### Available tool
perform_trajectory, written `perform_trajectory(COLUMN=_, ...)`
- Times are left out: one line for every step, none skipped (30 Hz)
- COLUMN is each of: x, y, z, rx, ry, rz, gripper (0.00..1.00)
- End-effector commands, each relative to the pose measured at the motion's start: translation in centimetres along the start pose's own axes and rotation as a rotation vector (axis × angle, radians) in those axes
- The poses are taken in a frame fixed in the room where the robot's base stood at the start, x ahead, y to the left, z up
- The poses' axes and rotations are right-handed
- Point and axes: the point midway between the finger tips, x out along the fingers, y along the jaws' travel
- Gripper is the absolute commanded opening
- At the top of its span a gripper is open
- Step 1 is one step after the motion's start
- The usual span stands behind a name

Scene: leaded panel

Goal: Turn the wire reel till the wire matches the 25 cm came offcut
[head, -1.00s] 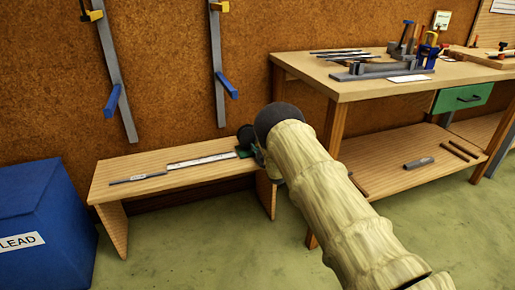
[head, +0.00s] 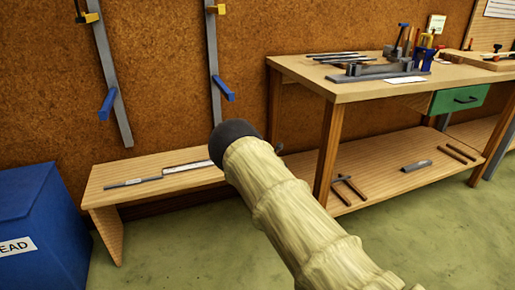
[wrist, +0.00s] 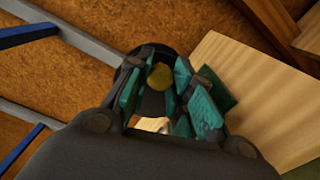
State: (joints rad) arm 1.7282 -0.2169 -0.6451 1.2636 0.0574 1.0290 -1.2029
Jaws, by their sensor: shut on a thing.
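The wire reel (wrist: 160,76) shows in the wrist view as a dark round body with a yellowish round middle, between my gripper's teal fingers. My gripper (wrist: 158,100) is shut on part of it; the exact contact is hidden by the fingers. In the head view my arm covers both gripper and reel. A thin grey bar (head: 132,183), likely the came offcut, lies along the left of the low wooden bench (head: 103,197). A pale strip (head: 190,165) lies beyond its right end. The wire cannot be made out, so its length against the offcut cannot be told.
A blue lead box (head: 40,215) stands left of the bench. Clamps (head: 115,85) hang on the brown wall. A workbench (head: 350,85) with tools stands at the right, with metal and dark rods on its lower shelf (head: 375,175). The green floor in front is open.

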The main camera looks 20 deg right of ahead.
Motion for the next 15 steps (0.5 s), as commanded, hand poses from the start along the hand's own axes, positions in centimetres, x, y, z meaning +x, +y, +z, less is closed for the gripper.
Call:
perform_trajectory(x=-0.1, y=-0.2, z=-0.1, rx=-0.045, ry=0.000, rz=-0.002, gripper=0.00)
perform_trajectory(x=-0.1, y=-0.1, z=-0.1, rx=-0.074, ry=0.001, rz=-0.003, gripper=0.00)
perform_trajectory(x=-0.1, y=0.0, z=-0.1, rx=-0.113, ry=0.001, rz=-0.002, gripper=0.00)
perform_trajectory(x=-0.1, y=0.1, z=-0.1, rx=-0.140, ry=0.000, rz=-0.002, gripper=0.00)
perform_trajectory(x=-0.1, y=0.1, z=-0.1, rx=-0.169, ry=0.000, rz=-0.002, gripper=0.00)
perform_trajectory(x=-0.1, y=0.3, z=-0.2, rx=-0.207, ry=0.000, rz=-0.002, gripper=0.00)
perform_trajectory(x=-0.1, y=0.4, z=-0.3, rx=-0.234, ry=0.001, rz=-0.002, gripper=0.00)
perform_trajectory(x=-0.1, y=0.5, z=-0.3, rx=-0.264, ry=0.001, rz=-0.002, gripper=0.00)
perform_trajectory(x=-0.1, y=0.6, z=-0.3, rx=-0.302, ry=0.001, rz=-0.002, gripper=0.00)
perform_trajectory(x=-0.1, y=0.7, z=-0.4, rx=-0.330, ry=0.001, rz=-0.002, gripper=0.00)
perform_trajectory(x=-0.1, y=0.8, z=-0.4, rx=-0.360, ry=0.001, rz=-0.002, gripper=0.00)
perform_trajectory(x=-0.1, y=0.9, z=-0.5, rx=-0.396, ry=0.001, rz=-0.002, gripper=0.00)
perform_trajectory(x=-0.1, y=0.9, z=-0.5, rx=-0.425, ry=0.001, rz=-0.003, gripper=0.00)
perform_trajectory(x=-0.1, y=1.0, z=-0.5, rx=-0.454, ry=0.001, rz=-0.003, gripper=0.00)
perform_trajectory(x=-0.1, y=1.1, z=-0.6, rx=-0.491, ry=0.001, rz=-0.003, gripper=0.00)
